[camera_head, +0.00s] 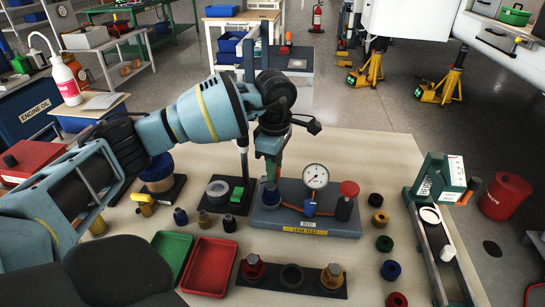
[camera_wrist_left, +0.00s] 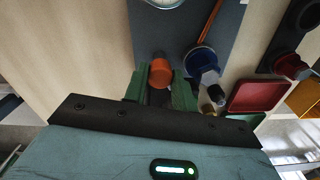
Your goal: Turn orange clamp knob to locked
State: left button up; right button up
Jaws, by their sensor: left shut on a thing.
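My left gripper (camera_head: 271,176) reaches down over the left end of the grey leak test fixture (camera_head: 318,227). In the left wrist view the green fingers of this gripper (camera_wrist_left: 160,88) are on both sides of the orange clamp knob (camera_wrist_left: 160,72), shut on it. The fingers hide part of the knob, and whether it is at locked cannot be told. In the head view the gripper covers the knob. A round gauge (camera_head: 316,176) and a red knob (camera_head: 349,188) stand to the right on the fixture. My right gripper is not in view.
A green tray (camera_head: 171,254) and a red tray (camera_head: 209,267) lie at the front left of the table. A dark strip (camera_head: 312,284) with fittings lies in front. Several coloured rings (camera_head: 391,270) line the right side, beside a narrow rail (camera_head: 437,250).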

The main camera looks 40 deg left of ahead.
pick_arm(q)
jog(key=n+p, duration=0.2)
jog(key=n, duration=0.1)
jog(key=n+p, duration=0.1)
jog(key=shift+r+n+p, duration=0.3)
jog(key=shift+n, duration=0.1)
jog(key=n+p, duration=0.3)
jog(key=n, duration=0.2)
jog(key=shift+w+f+n+p, duration=0.1)
jog(key=shift+n+p, duration=0.65)
jog(key=shift+n, duration=0.05)
jog(key=o, duration=1)
jog(key=shift+f, duration=0.15)
notch_tip(320, 180, up, 8)
jog(key=shift+f, duration=0.1)
